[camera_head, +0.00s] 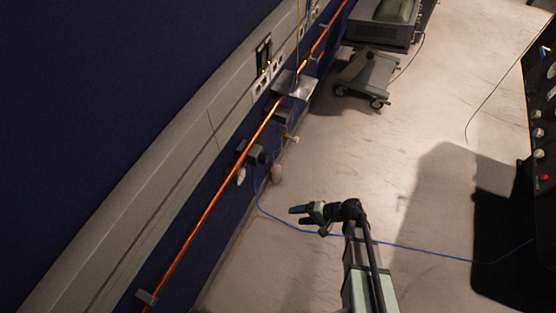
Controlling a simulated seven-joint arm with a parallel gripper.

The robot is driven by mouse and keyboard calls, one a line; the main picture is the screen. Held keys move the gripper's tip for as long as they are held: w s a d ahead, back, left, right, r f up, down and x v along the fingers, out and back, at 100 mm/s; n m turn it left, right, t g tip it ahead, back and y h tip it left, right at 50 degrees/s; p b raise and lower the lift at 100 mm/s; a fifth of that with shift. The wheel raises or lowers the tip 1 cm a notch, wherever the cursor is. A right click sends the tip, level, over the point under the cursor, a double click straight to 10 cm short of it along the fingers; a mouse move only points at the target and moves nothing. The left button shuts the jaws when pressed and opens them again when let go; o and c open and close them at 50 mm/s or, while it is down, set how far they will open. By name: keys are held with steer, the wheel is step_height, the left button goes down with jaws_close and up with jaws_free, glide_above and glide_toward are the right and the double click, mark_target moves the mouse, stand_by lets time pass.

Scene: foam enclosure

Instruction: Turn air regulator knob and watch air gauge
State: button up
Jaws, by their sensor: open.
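A dark regulator-like fitting (256,153) sits on the orange pipe (214,195) along the blue wall. A small pale round piece (241,175) is at its lower left, perhaps the air gauge; its face is too small to read. A pinkish rounded piece (277,173) shows to its right, perhaps the knob. My gripper (298,215) is open and empty, with its fingers pointing left toward the wall. It is below and to the right of the fitting in the picture, apart from it.
A blue hose (400,246) runs from near the fitting across the floor, passing behind my arm. A metal bracket (294,84) juts from the wall. A wheeled cart (366,75) stands at the back. A dark control panel (541,140) is at right. The floor between is mostly clear.

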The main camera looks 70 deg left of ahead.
steer(key=w+a+r+n+g+y, duration=0.1)
steer(key=w+a+r+y, duration=0.1)
steer(key=a+r+y, duration=0.4)
steer(key=n+y, duration=0.3)
steer(key=n, duration=0.2)
glide_toward(267, 159)
steer(key=shift+n+g, duration=0.3)
steer(key=x, duration=0.9)
steer(key=shift+f, duration=0.25)
steer(key=shift+c, duration=0.4)
steer(key=c, duration=1)
